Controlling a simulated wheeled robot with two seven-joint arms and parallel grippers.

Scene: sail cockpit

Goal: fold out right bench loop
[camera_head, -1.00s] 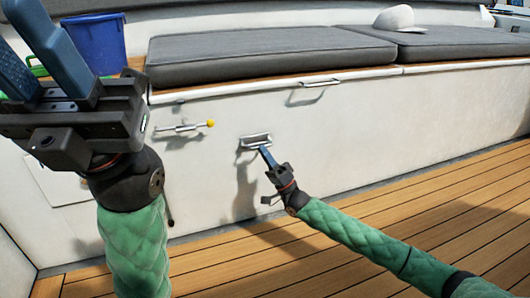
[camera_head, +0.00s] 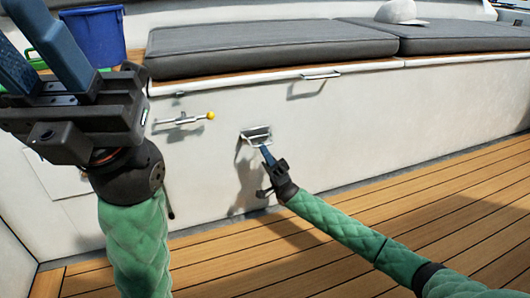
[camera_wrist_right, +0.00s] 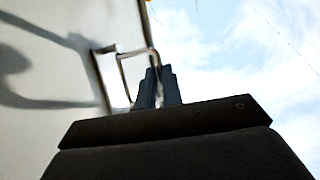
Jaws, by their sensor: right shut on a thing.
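The right bench loop (camera_head: 253,132) is a metal loop on a plate on the white bench front. In the right wrist view the loop (camera_wrist_right: 122,72) stands out from its plate, tilted away from the bench wall. My right gripper (camera_head: 265,152) is shut on the loop's outer bar; the fingers (camera_wrist_right: 158,85) close together there. My left gripper (camera_head: 48,60) is in the near left of the head view, raised with its two blue fingers apart and nothing between them.
A metal latch with a yellow knob (camera_head: 188,118) is left of the loop. A handle (camera_head: 320,75) sits above on the bench edge. Grey cushions (camera_head: 270,48), a blue bucket (camera_head: 97,36) and a white cap (camera_head: 401,13) are higher up. The wooden deck (camera_head: 440,215) is clear.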

